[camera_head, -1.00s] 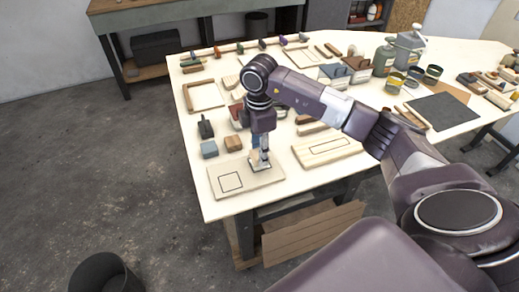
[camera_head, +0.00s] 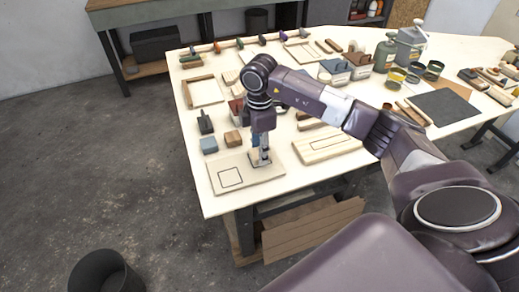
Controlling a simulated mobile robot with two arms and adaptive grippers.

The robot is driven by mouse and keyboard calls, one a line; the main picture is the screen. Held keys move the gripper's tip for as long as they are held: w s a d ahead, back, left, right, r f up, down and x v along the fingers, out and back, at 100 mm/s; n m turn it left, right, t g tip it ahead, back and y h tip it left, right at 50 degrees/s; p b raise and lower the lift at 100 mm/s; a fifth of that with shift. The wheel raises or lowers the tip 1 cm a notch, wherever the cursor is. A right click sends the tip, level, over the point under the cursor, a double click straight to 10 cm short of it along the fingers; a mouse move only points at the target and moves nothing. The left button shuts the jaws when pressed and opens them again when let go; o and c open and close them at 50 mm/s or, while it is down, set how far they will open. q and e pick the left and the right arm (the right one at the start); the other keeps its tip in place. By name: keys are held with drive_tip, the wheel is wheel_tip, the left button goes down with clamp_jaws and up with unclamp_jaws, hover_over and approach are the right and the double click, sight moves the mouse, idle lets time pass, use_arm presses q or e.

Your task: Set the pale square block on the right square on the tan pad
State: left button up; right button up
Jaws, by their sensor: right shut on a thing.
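The tan pad (camera_head: 247,179) lies flat near the front left edge of the table. Its left square, a dark outline (camera_head: 231,177), is empty. My right gripper (camera_head: 259,160) points straight down over the pad's right part. It is shut on the pale square block, which is mostly hidden by the fingers and hard to tell from the pad. The right square is largely covered by the gripper and block. I cannot tell whether the block touches the pad. My left gripper is not in view.
A blue-grey block (camera_head: 209,145) and a brown block (camera_head: 233,138) stand just behind the pad. A pale board with a slot (camera_head: 325,147) lies to its right. My right arm spans the table's middle. Bare tabletop (camera_head: 189,147) shows at the left.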

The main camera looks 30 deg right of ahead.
drive_tip(key=o, duration=1.1)
wheel_tip(320, 180, up, 12)
drive_tip(key=shift+f, duration=0.1)
idle(0.5)
